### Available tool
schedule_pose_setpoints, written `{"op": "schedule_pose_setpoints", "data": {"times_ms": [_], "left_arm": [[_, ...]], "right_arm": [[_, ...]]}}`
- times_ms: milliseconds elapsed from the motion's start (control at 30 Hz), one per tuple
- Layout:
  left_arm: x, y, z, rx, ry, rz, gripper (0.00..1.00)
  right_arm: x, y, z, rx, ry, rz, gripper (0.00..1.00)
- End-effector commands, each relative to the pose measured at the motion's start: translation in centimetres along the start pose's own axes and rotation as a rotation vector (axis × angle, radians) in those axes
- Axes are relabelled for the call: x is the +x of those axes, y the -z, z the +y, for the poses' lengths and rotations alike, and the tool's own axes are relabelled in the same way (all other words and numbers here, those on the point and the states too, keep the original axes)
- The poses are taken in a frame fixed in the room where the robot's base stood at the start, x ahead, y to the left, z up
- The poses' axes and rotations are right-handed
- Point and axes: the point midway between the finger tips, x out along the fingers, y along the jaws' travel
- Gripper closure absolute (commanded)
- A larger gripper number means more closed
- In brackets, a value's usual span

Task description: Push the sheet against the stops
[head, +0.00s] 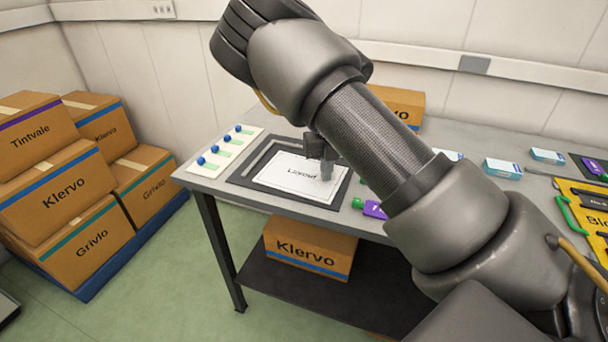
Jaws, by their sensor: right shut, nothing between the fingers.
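My right gripper (327,177) is shut and empty, pointing down at the sheet's right part. I cannot tell whether its tips touch the paper. My left gripper is not in view.
A white strip with several blue-topped pieces (225,152) lies left of the board. A purple-labelled bottle (374,209) lies to its right. Cartons stand on the floor at left (60,185) and on the lower shelf (308,247).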

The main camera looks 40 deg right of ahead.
Motion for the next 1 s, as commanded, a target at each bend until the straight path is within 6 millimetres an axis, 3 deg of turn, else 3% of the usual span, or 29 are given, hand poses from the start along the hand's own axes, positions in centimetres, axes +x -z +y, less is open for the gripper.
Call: {"op": "schedule_pose_setpoints", "data": {"times_ms": [1000], "left_arm": [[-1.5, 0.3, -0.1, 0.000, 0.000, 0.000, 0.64]], "right_arm": [[0.2, -3.2, 0.2, 0.000, 0.000, 0.001, 1.00]]}}
